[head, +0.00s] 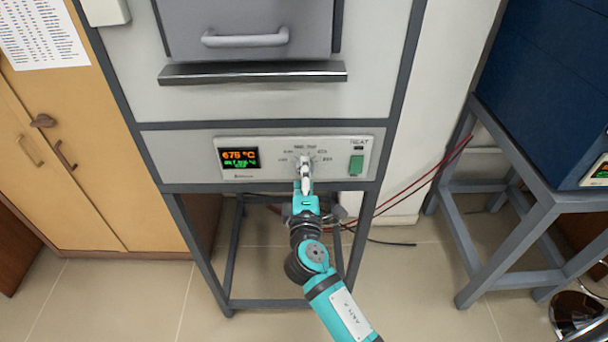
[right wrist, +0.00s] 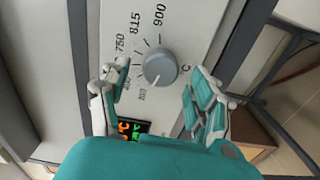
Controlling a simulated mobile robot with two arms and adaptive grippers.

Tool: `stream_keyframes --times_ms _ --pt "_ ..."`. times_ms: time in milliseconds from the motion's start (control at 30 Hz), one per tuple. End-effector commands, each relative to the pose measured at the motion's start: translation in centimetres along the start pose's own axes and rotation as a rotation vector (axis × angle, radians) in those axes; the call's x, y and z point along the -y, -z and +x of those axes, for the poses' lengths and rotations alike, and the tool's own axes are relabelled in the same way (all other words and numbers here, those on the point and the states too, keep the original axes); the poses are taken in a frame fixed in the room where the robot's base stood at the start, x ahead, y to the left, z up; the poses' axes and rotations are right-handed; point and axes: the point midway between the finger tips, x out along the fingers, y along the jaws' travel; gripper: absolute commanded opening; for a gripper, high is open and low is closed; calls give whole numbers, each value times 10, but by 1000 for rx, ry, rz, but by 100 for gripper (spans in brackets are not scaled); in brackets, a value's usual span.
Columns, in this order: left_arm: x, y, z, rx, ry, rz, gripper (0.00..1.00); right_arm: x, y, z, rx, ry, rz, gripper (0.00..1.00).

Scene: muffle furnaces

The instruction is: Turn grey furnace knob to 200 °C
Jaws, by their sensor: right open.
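The grey furnace's control panel (head: 212,145) carries a display (head: 239,159) that reads 675 °C in orange, with smaller green text below. The round grey knob (right wrist: 161,66) shows in the right wrist view, with a dial marked 750, 815 and 900; the lower marks are hard to read. A pale mark on the knob faces the lower part of the picture. My right gripper (head: 305,173) is in front of the knob and hides most of it in the head view. In the right wrist view its open fingers (right wrist: 159,84) stand on either side of the knob, apart from it. My left gripper is out of view.
A green switch (head: 356,165) sits at the panel's right end. The furnace door handle (head: 245,38) and a metal ledge (head: 252,73) are above. A wooden cabinet (head: 95,160) stands at left, a blue furnace (head: 550,80) on a grey stand at right. Red cables run behind.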

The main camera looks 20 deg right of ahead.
Motion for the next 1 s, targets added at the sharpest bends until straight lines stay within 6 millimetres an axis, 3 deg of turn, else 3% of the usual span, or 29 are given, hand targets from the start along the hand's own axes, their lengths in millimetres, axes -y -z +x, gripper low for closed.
stream_keyframes --times_ms 500,700,1000 --pt "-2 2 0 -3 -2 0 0 1 0 -98 0 2 -1 63" --pt "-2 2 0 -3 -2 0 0 0 0 -113 0 0 0 63" --pt "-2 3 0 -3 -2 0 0 0 0 -115 0 -1 0 63"
